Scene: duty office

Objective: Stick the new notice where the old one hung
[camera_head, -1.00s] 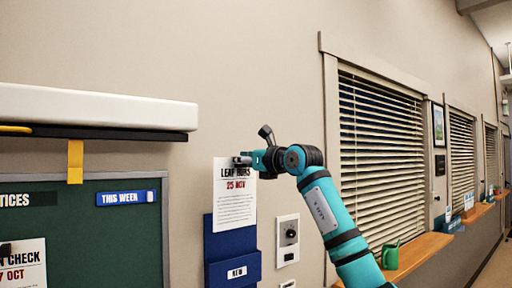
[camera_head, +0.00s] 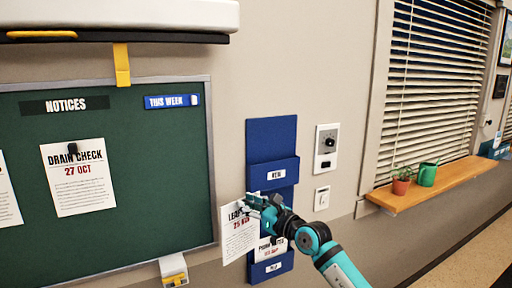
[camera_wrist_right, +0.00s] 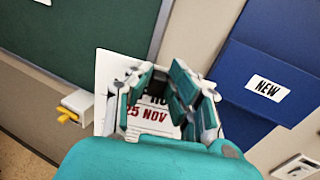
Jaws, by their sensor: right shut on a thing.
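My right gripper (camera_head: 262,205) is shut on the top edge of a white notice (camera_head: 238,238) reading 25 NOV in red. The notice hangs slightly tilted, between the green board and the blue wall rack. In the right wrist view, the notice (camera_wrist_right: 108,72) shows behind the fingers, which hide part of its text. The green board (camera_head: 150,230) carries a NOTICES label (camera_head: 64,105) and a blue THIS WEEK label (camera_head: 172,101). Below THIS WEEK the board is bare. A DRAIN CHECK 27 OCT notice (camera_head: 80,185) hangs under a black magnet or clip. My left gripper is not in view.
The blue rack (camera_head: 271,138) has an upper NEW pocket and a lower pocket holding a paper (camera_head: 266,248). A small white box (camera_head: 174,270) sits below the board. Wall controls (camera_head: 327,148) and a wooden sill (camera_head: 440,185) with pots are at right.

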